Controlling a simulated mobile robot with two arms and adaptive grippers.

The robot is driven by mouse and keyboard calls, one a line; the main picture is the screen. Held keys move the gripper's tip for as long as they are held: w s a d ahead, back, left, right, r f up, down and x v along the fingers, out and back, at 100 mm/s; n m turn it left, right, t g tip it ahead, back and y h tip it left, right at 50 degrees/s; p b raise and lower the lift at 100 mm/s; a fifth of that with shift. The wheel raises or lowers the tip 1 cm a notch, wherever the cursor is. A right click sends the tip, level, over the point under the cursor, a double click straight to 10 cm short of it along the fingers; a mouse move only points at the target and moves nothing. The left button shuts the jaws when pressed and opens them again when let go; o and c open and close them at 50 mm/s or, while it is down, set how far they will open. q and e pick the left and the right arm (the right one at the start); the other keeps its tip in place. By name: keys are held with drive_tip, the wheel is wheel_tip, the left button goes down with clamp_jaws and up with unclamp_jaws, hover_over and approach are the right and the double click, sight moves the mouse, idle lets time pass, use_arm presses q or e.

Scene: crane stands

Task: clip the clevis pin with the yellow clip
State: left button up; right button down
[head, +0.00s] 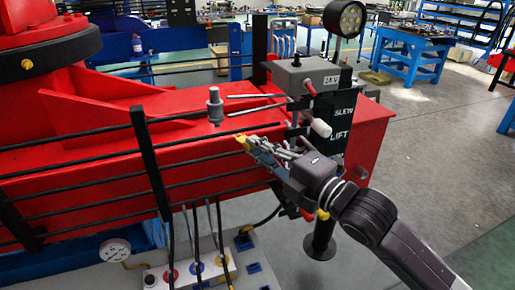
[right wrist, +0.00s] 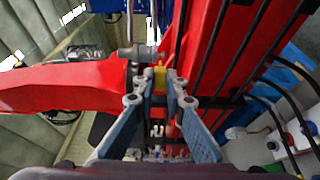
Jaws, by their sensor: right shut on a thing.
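The grey clevis pin (head: 214,105) stands upright on the red beam in the head view, its wider head on top. In the right wrist view a grey pin-like part (right wrist: 137,53) lies just beyond the fingertips, up and left. My right gripper (head: 253,148) is shut on the yellow clip (head: 242,142), which sticks out past the fingertips. The yellow clip also shows between the fingertips in the right wrist view (right wrist: 160,78). In the head view the clip is right of and below the pin, apart from it. My left gripper is not in view.
The red beam (head: 95,120) carries black rods and black uprights (head: 150,160). A grey control box (head: 300,75) with levers and a round lamp (head: 345,18) stands beyond my right gripper. A gauge (head: 115,251) and a button box (head: 190,270) are below. Blue workbenches stand behind.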

sight(241, 137)
drive_tip(key=shift+x, duration=1.15)
drive_tip(key=shift+p+x, duration=0.55)
drive_tip(key=shift+x, duration=1)
drive_tip(key=shift+w, duration=0.15)
drive_tip(key=shift+x, duration=1.65)
drive_tip(key=c, duration=1.9)
unclamp_jaws()
